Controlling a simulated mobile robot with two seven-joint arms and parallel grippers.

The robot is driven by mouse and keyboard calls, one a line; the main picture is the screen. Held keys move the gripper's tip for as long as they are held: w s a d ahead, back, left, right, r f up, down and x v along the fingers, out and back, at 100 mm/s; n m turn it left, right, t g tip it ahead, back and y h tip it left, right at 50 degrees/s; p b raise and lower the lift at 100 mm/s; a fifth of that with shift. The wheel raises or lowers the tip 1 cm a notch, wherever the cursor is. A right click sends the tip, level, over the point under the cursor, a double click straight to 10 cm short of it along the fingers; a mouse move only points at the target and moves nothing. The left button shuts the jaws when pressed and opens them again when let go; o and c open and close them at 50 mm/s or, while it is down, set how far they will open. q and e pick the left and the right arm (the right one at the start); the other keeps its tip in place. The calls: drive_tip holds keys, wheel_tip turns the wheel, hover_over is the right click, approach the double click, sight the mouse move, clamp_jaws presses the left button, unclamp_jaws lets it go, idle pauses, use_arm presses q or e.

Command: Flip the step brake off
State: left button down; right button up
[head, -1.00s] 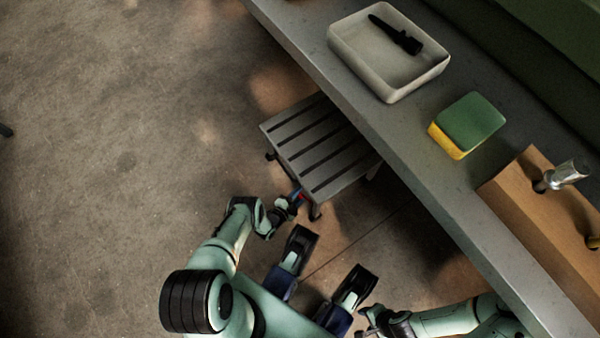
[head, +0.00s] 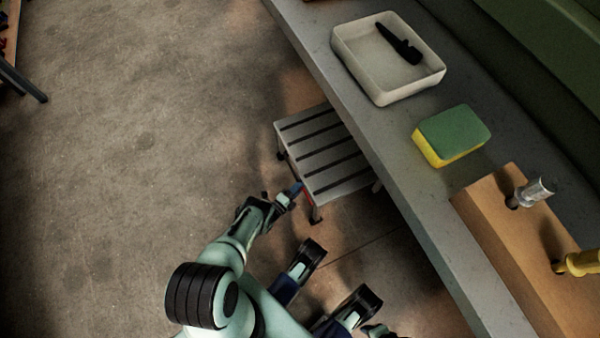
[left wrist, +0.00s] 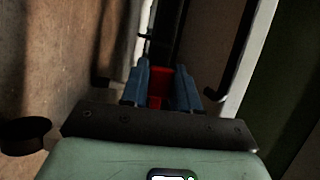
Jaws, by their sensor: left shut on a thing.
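The step (head: 325,172) is a low grey slatted stool standing on the floor, partly under the bench edge. Its red brake (head: 308,199) shows as a small patch at the step's near left side. My left gripper (head: 296,189) reaches that side from the lower left. In the left wrist view the two blue fingers (left wrist: 164,84) stand on both sides of the red brake (left wrist: 186,88) and are shut on it. The brake's far end is hidden. My right gripper (head: 378,331) is only partly in view at the bottom edge, its jaws unclear.
The grey bench (head: 385,165) runs diagonally over the step's right side. On it are a pale tray (head: 360,75) with a black tool (head: 398,44), a green and yellow sponge (head: 451,135) and a wooden block (head: 515,250) with handled tools.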

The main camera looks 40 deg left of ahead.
use_arm(q)
drive_tip(key=shift+w+r+m, duration=0.15)
drive_tip(key=shift+r+m, duration=0.15)
drive_tip(key=shift+r, duration=0.1)
use_arm(e)
drive_tip(key=shift+w+r, duration=0.1)
drive_tip(key=shift+w, duration=0.1)
use_arm(q)
drive_tip(key=c, duration=0.9)
unclamp_jaws()
drive_tip(key=shift+f, duration=0.1)
drive_tip(key=shift+s, duration=0.25)
drive_tip(key=s+p, duration=0.3)
drive_tip(key=s, duration=1)
use_arm(e)
drive_tip(key=w+r+t, duration=0.2)
drive_tip(key=w+r, duration=0.2)
drive_tip(key=w, duration=0.2)
drive_tip(key=shift+w+a+r+t, duration=0.15)
drive_tip(key=shift+a+t, duration=0.15)
drive_tip(key=shift+a, duration=0.15)
